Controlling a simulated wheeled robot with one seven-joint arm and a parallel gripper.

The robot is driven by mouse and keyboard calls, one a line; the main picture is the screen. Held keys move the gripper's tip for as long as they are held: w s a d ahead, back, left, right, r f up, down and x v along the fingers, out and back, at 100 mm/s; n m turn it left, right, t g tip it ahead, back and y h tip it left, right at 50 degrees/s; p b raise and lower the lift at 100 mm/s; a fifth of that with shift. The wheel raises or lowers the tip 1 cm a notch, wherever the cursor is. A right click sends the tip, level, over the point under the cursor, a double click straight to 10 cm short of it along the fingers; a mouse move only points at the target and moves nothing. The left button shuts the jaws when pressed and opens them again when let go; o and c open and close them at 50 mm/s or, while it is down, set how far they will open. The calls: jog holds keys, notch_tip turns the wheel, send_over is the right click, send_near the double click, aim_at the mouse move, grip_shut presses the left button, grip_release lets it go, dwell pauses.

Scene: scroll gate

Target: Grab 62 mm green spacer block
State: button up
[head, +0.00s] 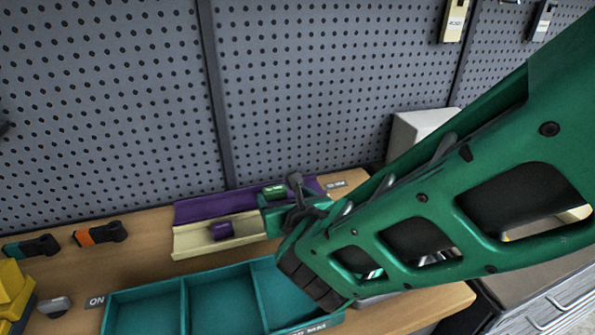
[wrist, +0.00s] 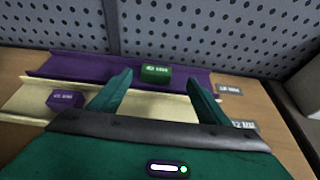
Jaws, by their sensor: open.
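The green spacer block (head: 274,190) sits on the purple channel (head: 210,207) near its right end in the head view. In the wrist view the green block (wrist: 156,75) carries a small pale label too blurred to read surely. My gripper (wrist: 160,78) is open, its two green fingers spread to the left and right of the block in the picture. The fingertips appear short of the block or just level with it; I cannot tell whether they touch. Nothing is held. In the head view my arm hides part of the gripper.
A purple block (head: 221,230) sits on the cream channel (head: 190,243) in front. A teal divided tray (head: 145,310) lies nearer. Orange (head: 100,234) and teal (head: 30,247) handled items lie at left. A pegboard (head: 100,100) rises behind the bench.

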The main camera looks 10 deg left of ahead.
aim_at(276, 191)
jog(key=shift+f+x, duration=0.2)
jog(key=shift+x, duration=2.7)
jog(key=shift+s+a, duration=0.1)
jog(key=shift+s, duration=0.05)
jog(key=shift+c, duration=0.6)
jog(key=c, duration=1.1)
